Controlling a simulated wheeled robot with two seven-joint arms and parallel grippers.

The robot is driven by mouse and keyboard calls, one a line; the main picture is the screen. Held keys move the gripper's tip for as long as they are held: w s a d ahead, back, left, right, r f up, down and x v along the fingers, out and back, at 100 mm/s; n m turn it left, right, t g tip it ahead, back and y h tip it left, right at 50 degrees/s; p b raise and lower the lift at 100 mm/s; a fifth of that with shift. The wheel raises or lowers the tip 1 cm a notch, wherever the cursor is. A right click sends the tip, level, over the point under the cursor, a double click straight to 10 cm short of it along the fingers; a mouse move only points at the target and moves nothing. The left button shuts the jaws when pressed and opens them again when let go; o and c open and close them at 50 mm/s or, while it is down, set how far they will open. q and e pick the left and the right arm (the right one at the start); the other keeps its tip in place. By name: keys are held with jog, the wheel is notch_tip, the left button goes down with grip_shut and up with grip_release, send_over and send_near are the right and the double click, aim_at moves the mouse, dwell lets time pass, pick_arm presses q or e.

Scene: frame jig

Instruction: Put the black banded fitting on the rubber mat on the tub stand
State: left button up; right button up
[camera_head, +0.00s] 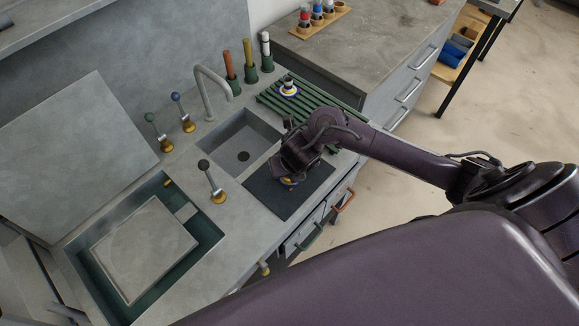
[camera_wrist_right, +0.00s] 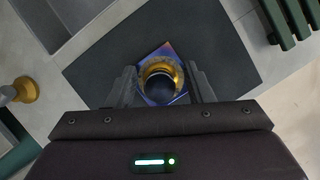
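My right gripper (camera_head: 287,172) is over the dark rubber mat (camera_head: 262,192) beside the sink, pointing down. In the right wrist view its fingers (camera_wrist_right: 161,78) stand apart, one on each side of a round fitting with a gold ring and dark centre (camera_wrist_right: 160,80). The fitting is on or above a blue square piece with orange edges (camera_wrist_right: 170,50); contact with the fingers is not clear. In the head view the gripper mostly hides it. A dark-topped fitting with a white and blue base (camera_head: 289,90) sits on the green slatted rack. My left gripper is not in view.
The sink (camera_head: 240,150) with its tall tap (camera_head: 212,92) lies left of the mat. A green tub (camera_head: 75,262) holds a grey slab (camera_head: 143,250). Upright levers (camera_head: 210,180) stand on the counter. The slatted rack (camera_head: 268,100) is beyond the mat.

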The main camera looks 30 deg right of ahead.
jog(key=shift+r, duration=0.1)
jog(key=p+v, duration=0.7)
jog(key=v, duration=0.5)
dwell(0.4)
